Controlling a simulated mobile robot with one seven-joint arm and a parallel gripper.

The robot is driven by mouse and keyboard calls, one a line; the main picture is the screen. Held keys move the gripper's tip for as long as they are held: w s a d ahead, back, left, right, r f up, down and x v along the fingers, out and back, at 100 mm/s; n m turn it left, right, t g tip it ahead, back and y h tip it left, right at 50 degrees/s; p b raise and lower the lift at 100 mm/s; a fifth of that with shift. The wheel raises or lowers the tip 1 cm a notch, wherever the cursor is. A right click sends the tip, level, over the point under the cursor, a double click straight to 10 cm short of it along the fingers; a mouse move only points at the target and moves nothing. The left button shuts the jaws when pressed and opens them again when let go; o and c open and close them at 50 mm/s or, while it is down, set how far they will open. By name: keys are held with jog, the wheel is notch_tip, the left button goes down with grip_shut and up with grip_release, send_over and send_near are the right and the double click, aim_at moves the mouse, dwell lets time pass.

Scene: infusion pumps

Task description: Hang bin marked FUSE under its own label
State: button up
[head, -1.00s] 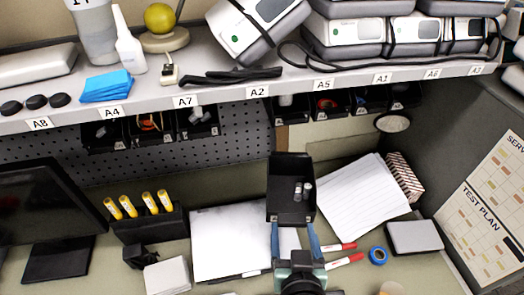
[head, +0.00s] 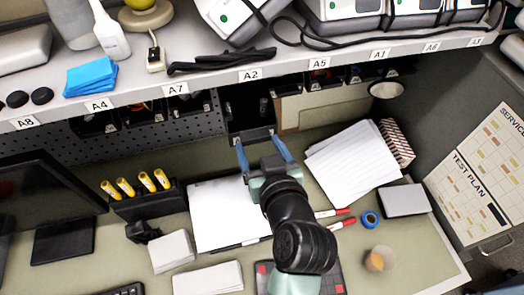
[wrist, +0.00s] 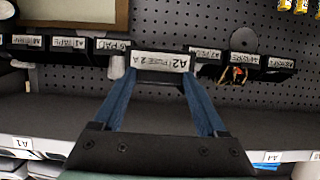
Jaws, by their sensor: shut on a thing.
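The black bin (head: 249,122) with small cylinders inside is held by its front in my gripper (head: 257,142). It is under the shelf, below the A2 label (head: 250,75), in the gap between the neighbouring bins. In the wrist view my gripper (wrist: 160,79) has both blue fingers on the bin front, whose label (wrist: 160,62) reads A2 and what looks like FUSE 2 A. The bin's back is hidden under the shelf, so I cannot tell whether it touches the pegboard.
Black bins hang left (head: 145,114) and right (head: 327,80) of the held bin. The shelf edge (head: 215,85) runs just above. A tan board (head: 305,107) is on the wall at right. Papers (head: 352,160) and a monitor (head: 45,190) are on the desk below.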

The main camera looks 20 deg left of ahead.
jog(key=shift+w+a, duration=0.8)
jog(key=shift+w, duration=0.35)
jog(key=shift+w+a, duration=0.8)
jog(key=shift+w, duration=0.35)
jog(key=shift+w+a, duration=0.8)
jog(key=shift+w, duration=0.35)
